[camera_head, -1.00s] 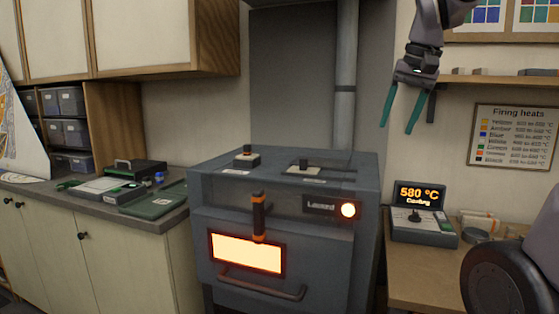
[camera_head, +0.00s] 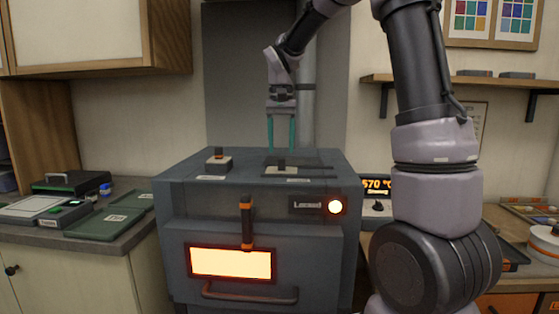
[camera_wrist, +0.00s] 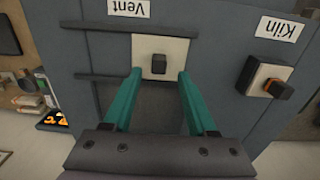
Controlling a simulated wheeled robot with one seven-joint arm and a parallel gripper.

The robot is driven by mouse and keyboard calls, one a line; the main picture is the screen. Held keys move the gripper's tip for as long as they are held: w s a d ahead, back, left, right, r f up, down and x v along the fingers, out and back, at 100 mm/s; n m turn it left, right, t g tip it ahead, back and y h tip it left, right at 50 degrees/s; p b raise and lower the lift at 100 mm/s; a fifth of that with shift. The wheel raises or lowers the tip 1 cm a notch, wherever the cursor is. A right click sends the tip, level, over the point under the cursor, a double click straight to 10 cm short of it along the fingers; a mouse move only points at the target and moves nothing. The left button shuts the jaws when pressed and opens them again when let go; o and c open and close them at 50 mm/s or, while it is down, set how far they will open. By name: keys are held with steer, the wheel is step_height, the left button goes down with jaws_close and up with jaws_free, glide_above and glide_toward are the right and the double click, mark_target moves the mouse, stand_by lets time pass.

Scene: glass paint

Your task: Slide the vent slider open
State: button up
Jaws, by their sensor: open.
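The vent slider is a pale plate with a small dark knob (camera_wrist: 158,64) on the kiln's top, beside a label reading "Vent" (camera_wrist: 128,8). In the head view the slider knob (camera_head: 281,165) sits near the right of the kiln top. My gripper (camera_head: 282,148) points down above it, with teal fingers apart. In the wrist view my open gripper (camera_wrist: 156,72) has one finger on each side of the knob. I cannot tell whether the fingers touch it. Dark rails flank the plate, and a dark recessed area lies between the fingers.
A second switch (camera_head: 218,161) with an orange-and-black knob stands at the left of the kiln top, labelled "Kiln" in the wrist view (camera_wrist: 279,28). The kiln (camera_head: 180,205) has a glowing window (camera_head: 230,263) and a front handle (camera_head: 246,222). A vertical flue pipe (camera_head: 307,105) rises behind.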

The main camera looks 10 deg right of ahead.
mark_target(282, 159)
step_height(282, 159, down, 5)
steer(key=shift+d, duration=0.1)
stand_by(0.3)
jaws_close()
stand_by(1.3)
